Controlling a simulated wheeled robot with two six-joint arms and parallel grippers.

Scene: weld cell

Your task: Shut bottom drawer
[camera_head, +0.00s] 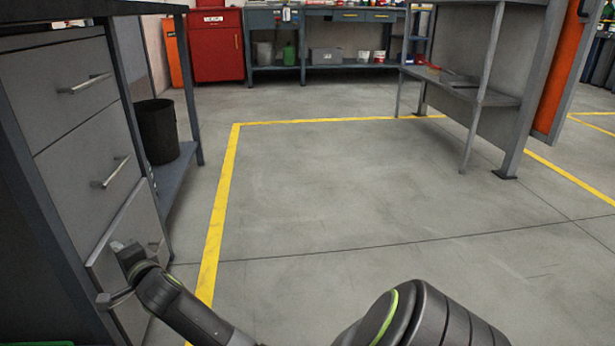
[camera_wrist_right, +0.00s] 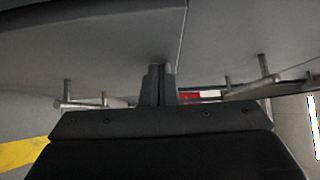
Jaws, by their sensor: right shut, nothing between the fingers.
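The bottom drawer (camera_head: 145,215) is the lowest of the grey drawers in the cabinet at the left. Its front stands slightly out from the drawers above, so it is a little open. My right gripper (camera_head: 121,247) is shut and empty, its tips at the upper part of this front; exact contact is unclear. My wrist hides part of the drawer's bar handle (camera_head: 105,299). In the right wrist view, the shut fingers (camera_wrist_right: 158,82) point at a grey drawer front (camera_wrist_right: 110,45), near its edge, with bar handles on both sides. My left gripper is not in view.
The middle drawer (camera_head: 85,165) and top drawer (camera_head: 55,75) look shut. A black bin (camera_head: 156,130) stands on a low shelf beyond the cabinet. A grey metal table (camera_head: 490,95) stands at the right. The floor inside the yellow line (camera_head: 222,210) is clear.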

